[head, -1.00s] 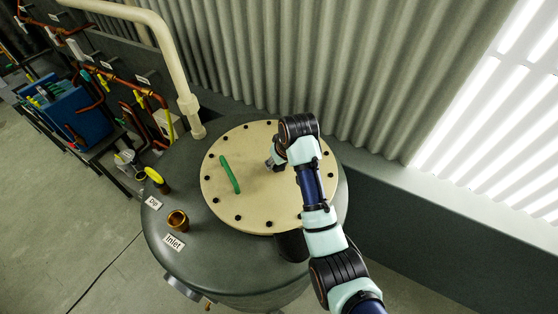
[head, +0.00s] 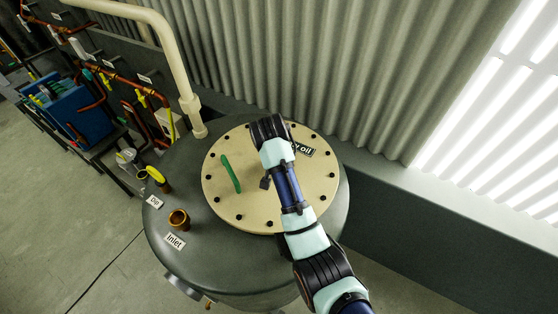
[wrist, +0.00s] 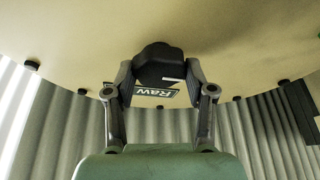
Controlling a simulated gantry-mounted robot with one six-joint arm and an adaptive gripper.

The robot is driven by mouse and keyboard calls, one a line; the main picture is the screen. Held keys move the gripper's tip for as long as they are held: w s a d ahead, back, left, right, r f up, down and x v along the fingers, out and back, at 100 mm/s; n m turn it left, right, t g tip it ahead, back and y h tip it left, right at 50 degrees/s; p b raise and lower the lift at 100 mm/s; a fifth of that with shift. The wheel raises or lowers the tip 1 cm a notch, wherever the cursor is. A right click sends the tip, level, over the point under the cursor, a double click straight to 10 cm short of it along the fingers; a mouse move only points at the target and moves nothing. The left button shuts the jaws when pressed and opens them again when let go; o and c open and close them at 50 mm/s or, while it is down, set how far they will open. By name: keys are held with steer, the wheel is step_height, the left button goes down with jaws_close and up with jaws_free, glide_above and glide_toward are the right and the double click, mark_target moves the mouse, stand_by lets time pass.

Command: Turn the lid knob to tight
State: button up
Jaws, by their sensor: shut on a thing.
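The cream round lid (head: 222,197) with bolts around its rim lies on top of the dark tank. In the wrist view the lid fills the top, and a black knob (wrist: 158,62) stands out from it. My gripper (wrist: 160,76) has one finger on each side of the knob and is shut on it. A label reading "RAW" (wrist: 154,91) is partly hidden behind the knob and fingers. In the head view my wrist covers the knob, and the label (head: 304,150) shows just right of my wrist.
A green handle (head: 230,173) stands on the lid left of my arm. A yellow-handled fitting (head: 156,175) and an open brass inlet (head: 179,219) stand on the tank's left. A cream pipe (head: 178,60) rises at the back left, before a corrugated wall (head: 340,70).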

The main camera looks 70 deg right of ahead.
stand_by(0.4)
steer(key=o, duration=1.2)
steer(key=shift+c, duration=0.2)
steer(key=shift+r, duration=0.1)
steer(key=v, duration=0.7)
steer(key=shift+r, duration=0.2)
steer(key=shift+w+a, duration=0.1)
